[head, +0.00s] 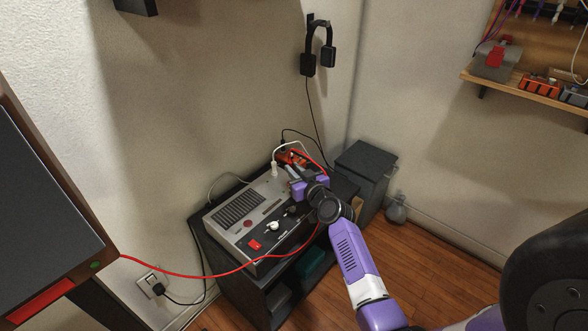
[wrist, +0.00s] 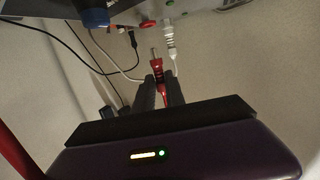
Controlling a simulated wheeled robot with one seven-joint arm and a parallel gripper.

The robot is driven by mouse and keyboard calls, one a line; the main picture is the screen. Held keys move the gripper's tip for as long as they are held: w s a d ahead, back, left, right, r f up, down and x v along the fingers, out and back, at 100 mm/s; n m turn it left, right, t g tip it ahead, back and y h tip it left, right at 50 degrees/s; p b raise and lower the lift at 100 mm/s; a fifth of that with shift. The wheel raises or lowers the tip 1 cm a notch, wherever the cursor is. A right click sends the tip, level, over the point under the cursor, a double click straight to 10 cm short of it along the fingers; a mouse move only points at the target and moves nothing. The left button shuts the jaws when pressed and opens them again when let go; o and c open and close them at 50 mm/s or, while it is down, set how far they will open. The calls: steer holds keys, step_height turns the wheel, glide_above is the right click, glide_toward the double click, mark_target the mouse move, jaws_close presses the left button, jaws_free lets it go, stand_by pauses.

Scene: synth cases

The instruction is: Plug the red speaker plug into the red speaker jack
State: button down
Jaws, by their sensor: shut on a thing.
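The red plug (wrist: 157,69) has a bare metal tip and is held between the two dark fingers of my gripper (wrist: 159,88) in the wrist view. Its tip points up toward a panel, with a gap between them. A red ring (wrist: 147,24), which looks like the red jack, sits on that panel, just above the tip. In the head view my gripper (head: 299,184) is over the back right of a grey box (head: 228,222) with a grille. There the fingertips and the plug are too small to make out clearly. A red cable (head: 213,275) runs from the left toward my gripper.
A white plug (wrist: 168,42) sits in the panel right beside the red ring. A black plug (wrist: 133,39) and a blue part (wrist: 95,16) are to the left. Thin cables hang near. A red device (head: 292,157) stands behind the grey box, on a dark cabinet (head: 238,288).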

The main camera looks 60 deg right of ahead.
steer(key=shift+f+b, duration=0.75)
steer(key=shift+f, duration=0.1)
steer(key=shift+b, duration=0.55)
stand_by(1.4)
steer(key=shift+f+b, duration=1.25)
steer(key=shift+b, duration=0.15)
steer(key=c, duration=1.3)
jaws_free()
steer(key=shift+s+a, duration=0.1)
steer(key=shift+v, duration=3.85)
